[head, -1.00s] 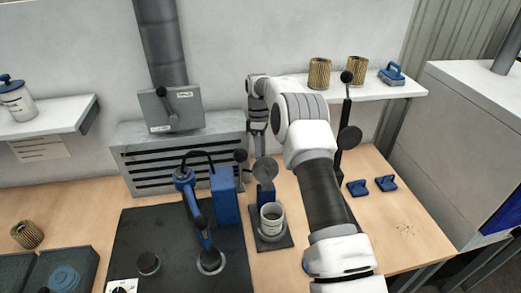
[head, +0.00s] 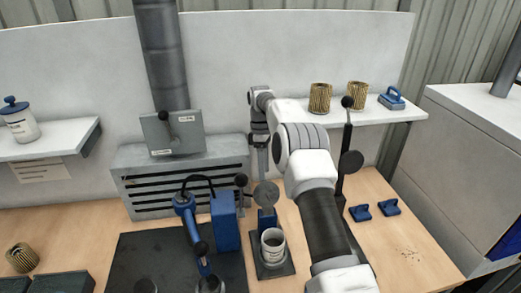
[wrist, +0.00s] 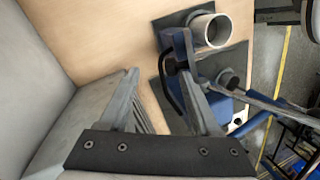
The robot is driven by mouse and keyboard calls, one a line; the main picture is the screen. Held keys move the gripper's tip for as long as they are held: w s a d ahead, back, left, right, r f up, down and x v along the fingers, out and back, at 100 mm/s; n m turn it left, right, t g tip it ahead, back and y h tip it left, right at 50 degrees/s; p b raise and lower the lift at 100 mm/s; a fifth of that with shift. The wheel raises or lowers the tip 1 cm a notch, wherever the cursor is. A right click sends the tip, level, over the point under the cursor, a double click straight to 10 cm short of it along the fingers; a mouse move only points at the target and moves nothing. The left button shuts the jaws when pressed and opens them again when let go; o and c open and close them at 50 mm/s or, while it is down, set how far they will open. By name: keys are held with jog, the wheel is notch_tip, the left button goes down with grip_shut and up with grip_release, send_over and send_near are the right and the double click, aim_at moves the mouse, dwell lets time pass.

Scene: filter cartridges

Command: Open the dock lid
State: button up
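My gripper (head: 262,172) hangs over the back of the bench; in the wrist view its two fingers (wrist: 158,58) are apart with nothing between them. Below it in the head view, a round grey disc (head: 266,193) stands upright on a blue hinge post (head: 267,219), behind a white open cup (head: 272,246) on a black plate. The cup also shows in the wrist view (wrist: 213,28). I cannot tell for sure which part is the dock lid. Contact between gripper and disc cannot be seen.
A blue pump-like device (head: 225,220) with a black cable stands left of the cup, and a dark lever post (head: 347,135) stands to the right. A grey vented box (head: 185,180) is behind. Two blue pieces (head: 360,212) lie on the right; bench around them is clear.

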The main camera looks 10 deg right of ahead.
jog(key=p+v, duration=0.4)
jog(key=v, duration=0.4)
jog(key=shift+a+r, duration=0.2)
jog(key=shift+a, duration=0.15)
jog(key=s+a+r+m+t+b, duration=0.1)
jog(key=s+r+m+t, duration=0.2)
jog(key=r, duration=1.1)
jog(key=s+r+m+t+b, duration=0.1)
jog(key=s+r+m, duration=0.1)
jog(key=s+r, duration=0.3)
jog(key=s+r+m+t, duration=0.1)
jog(key=s+r, duration=0.1)
jog(key=s, duration=0.5)
jog(key=s+f+m+t+b, duration=0.1)
jog(key=s+f+m, duration=0.2)
jog(key=s, duration=1)
jog(key=s+d+f+m+t, duration=0.1)
jog(key=s+f+m, duration=0.3)
jog(key=s, duration=0.9)
jog(key=shift+d+f+t+b, duration=0.15)
jog(key=shift+f+t+b, duration=0.25)
jog(key=shift+f+t, duration=0.4)
